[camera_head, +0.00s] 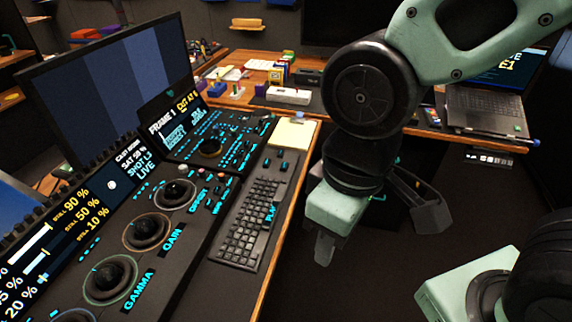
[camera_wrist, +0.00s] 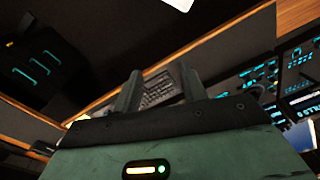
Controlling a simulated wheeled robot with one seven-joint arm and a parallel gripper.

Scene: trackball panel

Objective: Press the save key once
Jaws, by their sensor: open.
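The control panel (camera_head: 190,240) runs along the desk at the left, with dark trackballs in lit rings and cyan-lit keys and labels. I can read GAMMA, GAIN and OFFSET, but no key legible as save. More lit keys (camera_head: 240,150) sit at its far end, below a small FRAME 1 screen (camera_head: 178,125). My gripper (camera_head: 378,235) is open and empty, right of the desk edge and apart from the panel. In the wrist view, my gripper (camera_wrist: 160,80) shows two spread fingers, with the keyboard (camera_wrist: 160,88) beyond them and panel keys (camera_wrist: 265,75) at the right.
The keyboard (camera_head: 252,222) lies between the panel and the wooden desk edge. A yellow notepad (camera_head: 293,135) lies behind it. A large monitor (camera_head: 110,85) stands at the back left. A laptop (camera_head: 485,105) sits on the far desk. Dark floor is free right of the desk edge.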

